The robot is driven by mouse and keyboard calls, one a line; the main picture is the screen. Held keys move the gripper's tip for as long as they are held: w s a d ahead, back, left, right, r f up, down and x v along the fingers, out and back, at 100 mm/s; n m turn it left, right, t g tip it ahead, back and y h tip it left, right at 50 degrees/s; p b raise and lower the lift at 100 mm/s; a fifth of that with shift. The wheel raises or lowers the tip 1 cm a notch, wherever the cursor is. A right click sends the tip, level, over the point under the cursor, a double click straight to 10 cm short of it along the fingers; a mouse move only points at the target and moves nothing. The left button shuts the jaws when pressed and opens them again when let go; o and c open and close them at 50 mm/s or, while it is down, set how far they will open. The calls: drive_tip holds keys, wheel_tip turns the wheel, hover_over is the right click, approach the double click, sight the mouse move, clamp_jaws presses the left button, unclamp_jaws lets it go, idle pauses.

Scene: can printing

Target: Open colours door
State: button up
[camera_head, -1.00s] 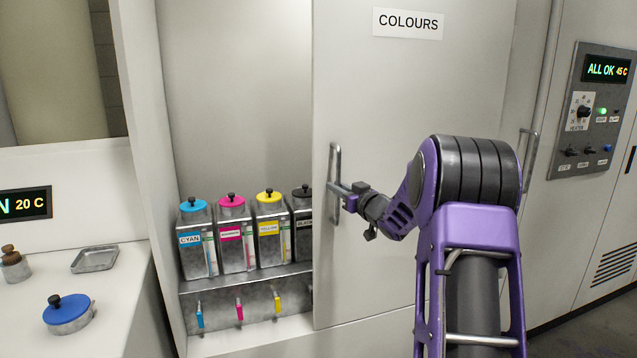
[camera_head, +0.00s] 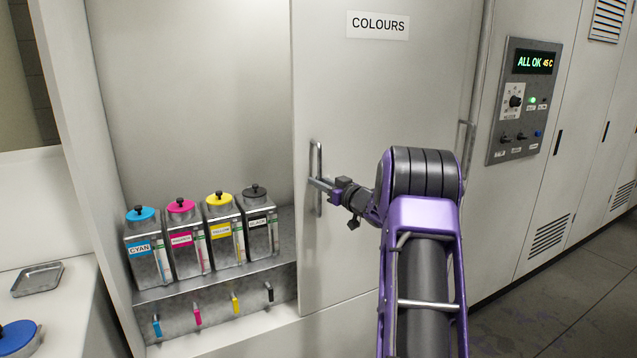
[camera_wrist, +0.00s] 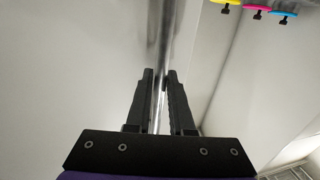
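The colours door (camera_head: 390,100) is a pale sliding panel with a "COLOURS" label (camera_head: 378,25). It stands partly open, with the left side of the cabinet uncovered. Its upright metal handle (camera_head: 317,158) is near the door's left edge. My gripper (camera_head: 320,184) is at the handle. In the wrist view the handle bar (camera_wrist: 165,30) runs between the fingers of my gripper (camera_wrist: 160,80), which are closed around it.
Cyan, magenta, yellow and black cans (camera_head: 257,222) stand on the cabinet shelf (camera_head: 215,280), with small coloured taps below. A control panel (camera_head: 524,100) reads "ALL OK 45 C" at right. A counter with a metal tray (camera_head: 38,279) and a blue-lidded pot (camera_head: 18,338) is at left.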

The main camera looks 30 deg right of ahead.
drive_tip(key=o, duration=0.3)
drive_tip(key=shift+o, duration=0.2)
drive_tip(key=s+d, duration=0.3)
drive_tip(key=s, duration=1.4)
drive_tip(key=shift+d+b, duration=0.2)
drive_tip(key=shift+b, duration=0.25)
